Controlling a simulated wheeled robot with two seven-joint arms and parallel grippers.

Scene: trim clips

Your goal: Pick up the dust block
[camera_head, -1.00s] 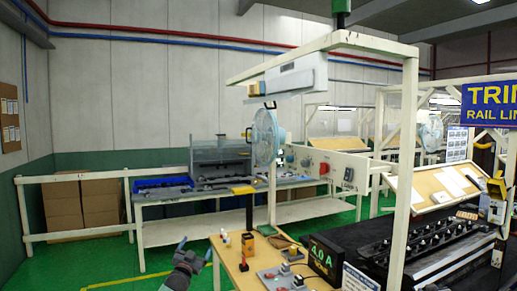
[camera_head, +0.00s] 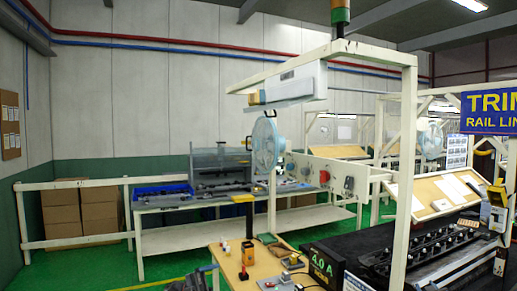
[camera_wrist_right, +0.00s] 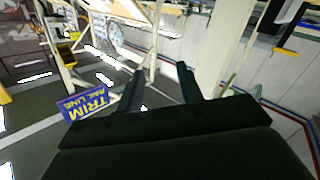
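I cannot tell which thing is the dust block; none is clearly recognisable as it. Small items stand on the wooden table at front centre (camera_head: 226,258): an orange-and-black box (camera_head: 248,254), a small white-and-orange item (camera_head: 226,246) and a grey control box (camera_head: 278,283). My right gripper (camera_head: 205,271) is only partly in the head view, at the bottom edge left of this table. In the right wrist view its two fingers (camera_wrist_right: 160,88) are apart with nothing between them. My left gripper is not in view.
A white frame post (camera_head: 405,170) stands to the right of the table. A black rail fixture (camera_head: 425,255) lies at right, below a tilted board (camera_head: 435,192). A long grey bench (camera_head: 180,201) with a blue bin and a fan (camera_head: 266,145) stand behind. Green floor is open at left.

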